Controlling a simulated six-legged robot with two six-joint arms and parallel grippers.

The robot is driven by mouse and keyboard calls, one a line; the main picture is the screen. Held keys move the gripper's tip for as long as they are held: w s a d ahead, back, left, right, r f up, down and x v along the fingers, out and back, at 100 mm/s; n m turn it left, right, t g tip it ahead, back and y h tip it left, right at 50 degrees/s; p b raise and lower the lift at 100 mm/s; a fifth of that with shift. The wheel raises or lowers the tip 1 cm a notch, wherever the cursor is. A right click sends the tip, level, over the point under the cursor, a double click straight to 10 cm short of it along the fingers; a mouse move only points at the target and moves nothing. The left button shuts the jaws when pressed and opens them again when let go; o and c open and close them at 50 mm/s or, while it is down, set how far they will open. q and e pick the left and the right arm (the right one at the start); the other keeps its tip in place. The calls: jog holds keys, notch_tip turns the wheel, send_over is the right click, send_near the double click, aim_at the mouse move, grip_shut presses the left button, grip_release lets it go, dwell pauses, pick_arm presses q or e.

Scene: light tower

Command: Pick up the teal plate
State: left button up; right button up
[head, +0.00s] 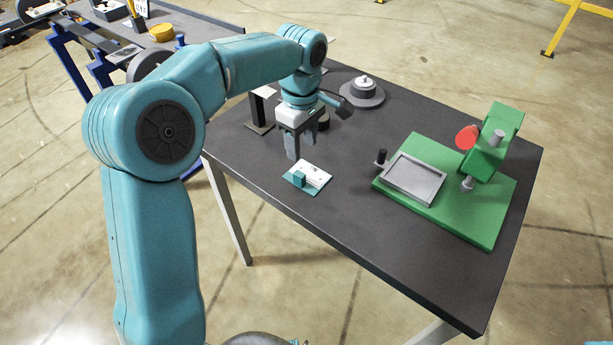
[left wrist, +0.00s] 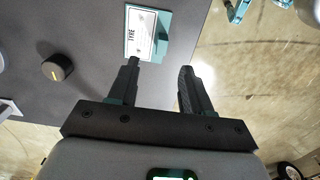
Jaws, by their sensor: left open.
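The teal plate (head: 299,181) lies on the dark table near its front left edge. It carries a white label and a small upright teal block. In the left wrist view the plate (left wrist: 163,26) shows at the top, with letters that look like "TYRE" on its label. My left gripper (head: 292,150) is open and empty, pointing down above the table, a little behind and left of the plate in the head view. In the left wrist view its fingertips (left wrist: 160,68) are just short of the plate and apart from it. My right gripper is not in view.
A green press stand (head: 480,225) with a grey-framed tray (head: 415,179) stands on the right of the table. A grey round stepped part (head: 362,93) sits at the back. A dark bracket (head: 262,108) stands left of my gripper. The table front is clear.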

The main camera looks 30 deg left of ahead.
pick_arm(q)
send_over(300, 174)
notch_tip(300, 174, down, 5)
jog(key=shift+w, duration=0.15)
jog(key=shift+d+f, duration=0.1)
jog(key=shift+f, duration=0.4)
notch_tip(300, 174, down, 5)
jog(key=shift+r, duration=0.15)
grip_shut()
